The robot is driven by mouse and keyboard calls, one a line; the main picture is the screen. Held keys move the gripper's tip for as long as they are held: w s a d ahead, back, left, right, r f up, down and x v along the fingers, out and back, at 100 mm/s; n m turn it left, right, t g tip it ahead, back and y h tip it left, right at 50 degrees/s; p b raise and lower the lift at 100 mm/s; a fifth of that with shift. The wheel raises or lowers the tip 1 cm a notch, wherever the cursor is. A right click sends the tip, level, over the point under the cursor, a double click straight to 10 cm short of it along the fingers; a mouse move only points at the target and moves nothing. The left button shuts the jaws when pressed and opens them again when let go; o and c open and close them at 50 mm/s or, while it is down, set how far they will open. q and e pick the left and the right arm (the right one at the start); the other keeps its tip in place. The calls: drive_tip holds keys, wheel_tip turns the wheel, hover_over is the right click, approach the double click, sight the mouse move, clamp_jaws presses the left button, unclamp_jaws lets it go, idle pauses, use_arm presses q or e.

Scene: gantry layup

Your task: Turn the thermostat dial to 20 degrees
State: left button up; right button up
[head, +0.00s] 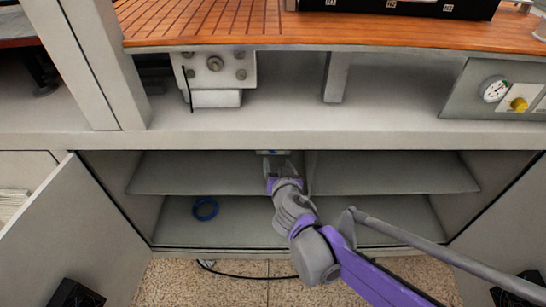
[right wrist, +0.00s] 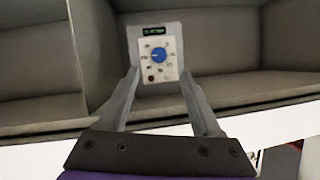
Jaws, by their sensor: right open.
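The thermostat shows in the right wrist view as a white plate (right wrist: 172,71) with a round blue dial (right wrist: 158,56) and small printed marks around it. A dark label strip with green lettering (right wrist: 153,30) sits above the plate. The dial's pointer setting is too small to read for sure. In the head view only a sliver of the thermostat (head: 273,152) shows under the upper edge of the cabinet opening. My right gripper (head: 279,166) is open inside the cabinet; in the right wrist view its fingers (right wrist: 160,76) spread either side of the plate, below dial height. No contact with the dial shows.
The open cabinet has a shelf (head: 400,172) with a centre divider and open doors (head: 75,240) on both sides. A blue ring (head: 205,208) lies on its floor. A gauge panel (head: 500,92) is above right, and a wooden worktop (head: 300,28) is above.

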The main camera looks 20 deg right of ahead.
drive_tip(key=b+x, duration=0.2)
drive_tip(key=x, duration=0.7)
drive_tip(key=shift+b, duration=0.3)
drive_tip(key=shift+d, duration=0.15)
clamp_jaws()
